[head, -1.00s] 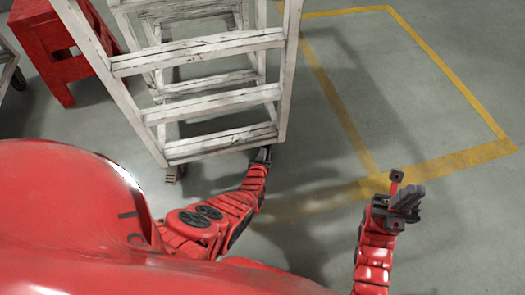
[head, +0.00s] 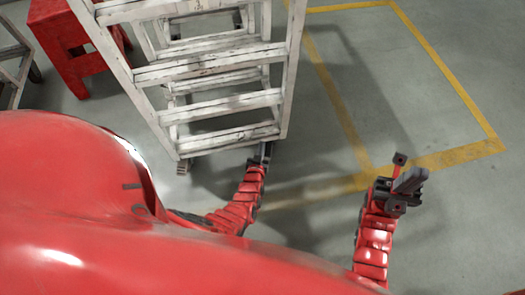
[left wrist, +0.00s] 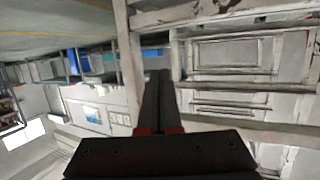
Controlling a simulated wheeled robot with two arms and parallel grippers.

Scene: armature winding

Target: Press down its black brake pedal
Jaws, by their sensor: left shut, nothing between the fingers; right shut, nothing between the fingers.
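A worn white stepladder (head: 207,110) stands on the floor at the upper middle of the head view. It fills much of the left wrist view (left wrist: 235,88) too. A small grey foot part (head: 183,167) shows at its lower left corner. I cannot make out a black brake pedal in either view. My left gripper (head: 266,152) is shut and empty, close to the ladder's lower right corner; I cannot tell if it touches. Its closed fingers point at the ladder frame in the left wrist view (left wrist: 159,80). My right gripper (head: 405,180) is shut and empty, over open floor at the right.
A red step stool (head: 72,45) stands left of the ladder. Part of another grey frame (head: 18,70) shows at the left edge. A yellow line (head: 445,75) marks the bare floor at the right. Shelving with blue bins (left wrist: 75,62) shows in the left wrist view.

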